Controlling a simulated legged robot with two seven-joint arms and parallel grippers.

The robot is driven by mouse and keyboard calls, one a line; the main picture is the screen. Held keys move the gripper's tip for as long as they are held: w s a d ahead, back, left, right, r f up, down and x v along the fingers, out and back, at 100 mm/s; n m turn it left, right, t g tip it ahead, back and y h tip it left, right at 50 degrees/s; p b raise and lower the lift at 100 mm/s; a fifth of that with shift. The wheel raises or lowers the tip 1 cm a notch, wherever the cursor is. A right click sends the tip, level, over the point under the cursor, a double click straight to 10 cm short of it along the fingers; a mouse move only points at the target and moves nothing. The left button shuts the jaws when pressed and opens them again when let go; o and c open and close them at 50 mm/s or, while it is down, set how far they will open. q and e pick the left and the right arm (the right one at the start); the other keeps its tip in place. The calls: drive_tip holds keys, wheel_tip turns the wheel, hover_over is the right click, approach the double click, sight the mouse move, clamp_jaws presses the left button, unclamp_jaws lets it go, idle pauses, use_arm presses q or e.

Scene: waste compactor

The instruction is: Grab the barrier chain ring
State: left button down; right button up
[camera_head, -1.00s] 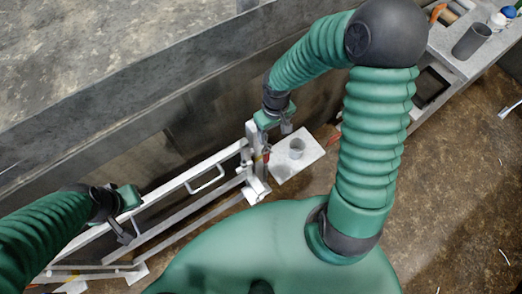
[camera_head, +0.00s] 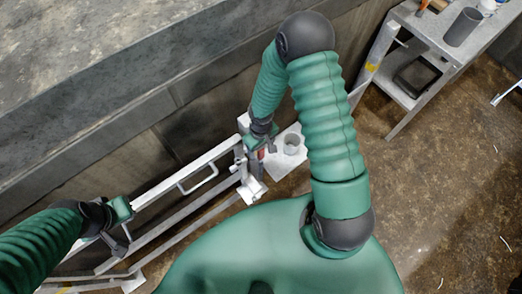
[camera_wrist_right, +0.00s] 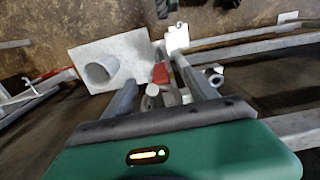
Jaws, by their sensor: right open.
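The white metal barrier (camera_head: 190,178) stands along the grey wall, with a loop handle on its rail. My right gripper (camera_head: 262,146) is at the top of its right end post, which partly hides behind it. In the right wrist view the open right gripper (camera_wrist_right: 155,74) points down at the post. A small red part (camera_wrist_right: 160,74) and a pale round metal part show between its fingers, with no clear grip on either. I cannot clearly make out the chain ring. My left gripper (camera_head: 118,236) is over the barrier's left part; its jaw state is unclear.
A pale square plate with an upright tube (camera_head: 291,146) is on the floor just right of the post; both also show in the wrist view (camera_wrist_right: 101,72). A metal cart (camera_head: 440,62) with a grey cup stands at upper right. Brown floor at right is mostly clear.

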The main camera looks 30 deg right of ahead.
drive_tip(key=shift+a+r, duration=0.1)
drive_tip(key=shift+a, duration=0.05)
drive_tip(key=c, duration=0.4)
clamp_jaws()
